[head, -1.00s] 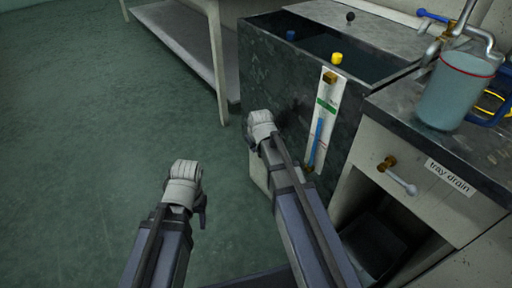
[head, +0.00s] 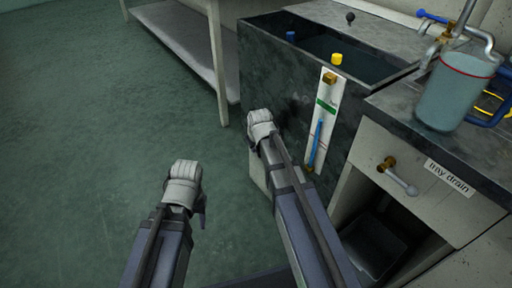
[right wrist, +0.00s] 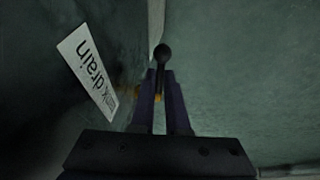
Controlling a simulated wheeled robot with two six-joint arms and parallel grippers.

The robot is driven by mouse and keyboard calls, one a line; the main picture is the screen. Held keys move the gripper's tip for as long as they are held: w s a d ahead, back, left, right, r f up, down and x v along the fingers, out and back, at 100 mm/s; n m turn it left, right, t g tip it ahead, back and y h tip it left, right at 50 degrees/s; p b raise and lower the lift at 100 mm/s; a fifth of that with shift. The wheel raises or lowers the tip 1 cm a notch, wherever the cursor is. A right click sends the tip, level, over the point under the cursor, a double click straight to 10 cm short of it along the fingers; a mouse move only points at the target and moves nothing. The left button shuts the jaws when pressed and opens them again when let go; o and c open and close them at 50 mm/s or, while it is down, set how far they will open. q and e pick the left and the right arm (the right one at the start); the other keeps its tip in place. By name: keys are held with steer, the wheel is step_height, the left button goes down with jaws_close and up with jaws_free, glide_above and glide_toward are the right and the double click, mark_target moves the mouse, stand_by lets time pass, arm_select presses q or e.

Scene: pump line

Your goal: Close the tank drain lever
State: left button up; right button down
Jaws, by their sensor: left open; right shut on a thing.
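The tank (head: 285,95) is a dark grey open-topped box with water inside, in the head view. Its drain label (right wrist: 87,72) shows in the right wrist view on the dark wall, beside a brass fitting (right wrist: 125,91). The drain lever (right wrist: 162,54) has a dark rounded knob end and sits between the fingers of my right gripper (right wrist: 165,88), which is shut on it. In the head view my right gripper (head: 261,122) is at the tank's left side and the lever is hidden. My left gripper (head: 183,185) is open and empty over the floor, left of the tank.
A sight gauge (head: 321,120) with a blue column is on the tank front. A tray drain valve (head: 397,178) is on the counter front to the right. A clear jug (head: 454,92) stands on the counter. A table (head: 190,40) is behind; floor at left is clear.

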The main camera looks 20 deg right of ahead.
steer(key=shift+w+a+r+g+h+p, duration=0.1)
steer(key=shift+w+r+g+h+p, duration=0.3)
steer(key=shift+g+p, duration=0.4)
steer(key=shift+s+r+g, duration=0.15)
steer(key=shift+g, duration=0.45)
steer(key=c, duration=0.9)
jaws_free()
steer(key=p+v, duration=0.7)
steer(key=p, duration=0.1)
steer(key=shift+s+a+r, duration=0.15)
steer(key=shift+r, duration=0.25)
